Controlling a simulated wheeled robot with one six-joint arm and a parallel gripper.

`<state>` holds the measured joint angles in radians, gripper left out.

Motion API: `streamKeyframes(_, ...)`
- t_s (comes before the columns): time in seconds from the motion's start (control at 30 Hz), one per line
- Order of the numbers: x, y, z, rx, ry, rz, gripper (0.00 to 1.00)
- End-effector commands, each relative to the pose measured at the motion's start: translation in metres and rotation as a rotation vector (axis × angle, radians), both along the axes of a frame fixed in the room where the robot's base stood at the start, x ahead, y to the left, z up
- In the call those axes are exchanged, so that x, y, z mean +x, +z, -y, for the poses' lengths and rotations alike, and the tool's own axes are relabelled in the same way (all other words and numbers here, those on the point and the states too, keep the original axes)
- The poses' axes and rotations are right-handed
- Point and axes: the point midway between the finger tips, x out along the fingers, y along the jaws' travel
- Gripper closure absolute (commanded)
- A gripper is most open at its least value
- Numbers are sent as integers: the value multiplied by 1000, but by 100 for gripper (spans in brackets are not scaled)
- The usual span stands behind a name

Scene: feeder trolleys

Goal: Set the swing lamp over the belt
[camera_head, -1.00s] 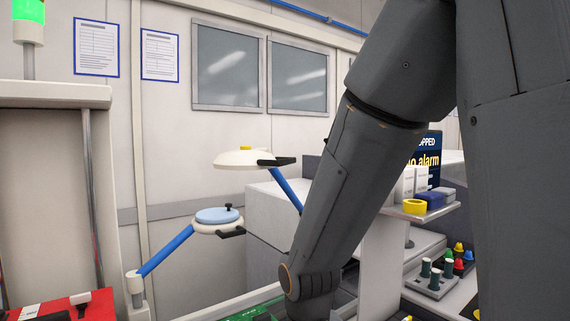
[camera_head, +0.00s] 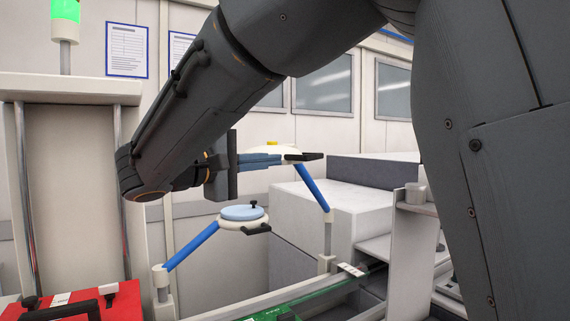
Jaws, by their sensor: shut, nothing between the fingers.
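Two round white heads on blue swing arms stand behind the belt; I cannot tell for sure which is the swing lamp. The upper head (camera_head: 284,149) has a yellow cap and a black handle to its right; its blue arm rises from a post at the belt's far rail. The lower head (camera_head: 250,226) has a pale blue disc on top and a black handle. My gripper (camera_head: 279,160) is shut and empty, pointing right, overlapping the upper head near its handle in view. Contact cannot be told. The belt (camera_head: 330,295), with a green board on it, shows at the bottom.
A red case (camera_head: 118,304) with black handles is at the lower left, beside a tall cream frame (camera_head: 70,89) with a green light. A white box-like unit (camera_head: 330,215) stands behind the belt. A white shelf post (camera_head: 408,250) is right of it.

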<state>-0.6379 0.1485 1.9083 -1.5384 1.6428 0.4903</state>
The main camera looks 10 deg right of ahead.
Motion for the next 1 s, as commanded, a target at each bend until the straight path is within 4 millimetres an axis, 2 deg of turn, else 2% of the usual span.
streamKeyframes(0.3,27,1,48,1,-6,-5,100)
streamKeyframes(0.5,42,0,70,2,-4,-6,100)
streamKeyframes(0.7,48,-1,79,3,-1,-5,100)
streamKeyframes(1.0,48,-1,79,3,-1,-5,100)
